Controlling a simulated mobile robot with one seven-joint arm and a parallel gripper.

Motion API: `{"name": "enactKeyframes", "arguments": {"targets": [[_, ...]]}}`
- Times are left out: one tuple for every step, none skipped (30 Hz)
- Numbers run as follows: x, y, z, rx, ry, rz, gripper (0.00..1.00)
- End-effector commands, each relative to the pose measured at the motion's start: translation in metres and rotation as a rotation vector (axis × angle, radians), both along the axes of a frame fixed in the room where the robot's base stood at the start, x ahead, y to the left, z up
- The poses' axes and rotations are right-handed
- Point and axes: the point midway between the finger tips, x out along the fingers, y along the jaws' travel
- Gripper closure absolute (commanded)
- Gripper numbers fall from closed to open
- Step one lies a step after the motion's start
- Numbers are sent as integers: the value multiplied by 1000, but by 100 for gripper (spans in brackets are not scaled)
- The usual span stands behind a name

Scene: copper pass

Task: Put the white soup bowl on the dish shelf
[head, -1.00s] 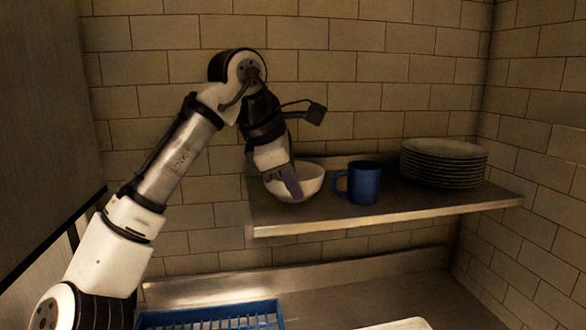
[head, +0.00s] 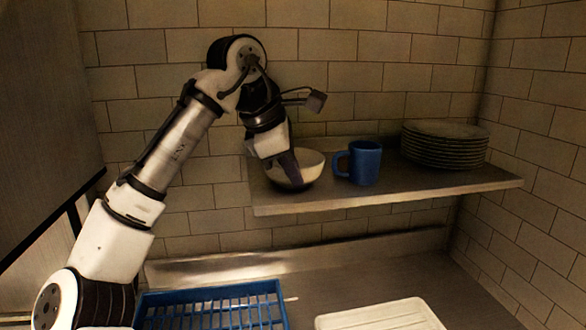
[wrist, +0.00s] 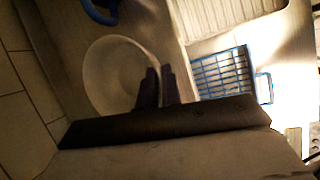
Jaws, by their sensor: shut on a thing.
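The white soup bowl (head: 308,166) is upright at the left end of the dish shelf (head: 400,193), to the left of the blue mug. It appears to rest on the shelf, though its underside is hard to make out in the dim light. My gripper (head: 293,176) reaches down from above and is shut on the bowl's near rim. In the wrist view the bowl (wrist: 104,72) shows with its rim between the two dark fingers (wrist: 157,88).
The blue mug (head: 365,163) stands just right of the bowl. A stack of plates (head: 445,146) is farther right on the shelf. Below are a blue rack (head: 215,306) and a pale tray (head: 380,316) on the counter. A tiled wall closes off the back.

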Motion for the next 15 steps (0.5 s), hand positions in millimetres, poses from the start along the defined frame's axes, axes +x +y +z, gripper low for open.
{"name": "enactKeyframes", "arguments": {"targets": [[0,0,-1,-1,-1,-1,100],[0,0,-2,-1,-1,-1,100],[0,0,-3,-1,-1,-1,100],[0,0,-3,-1,-1,-1,100],[0,0,-4,-1,-1,-1,100],[0,0,-4,-1,-1,-1,92],[0,0,-3,-1,-1,-1,88],[0,0,-3,0,-1,-1,85],[0,0,-3,0,-1,-1,79],[0,0,-3,0,-1,-1,75],[0,0,-3,0,-1,-1,71],[0,0,-3,0,-1,-1,68],[0,0,-3,0,-1,-1,68],[0,0,-3,0,-1,-1,68],[0,0,-3,0,0,-1,68]]}}
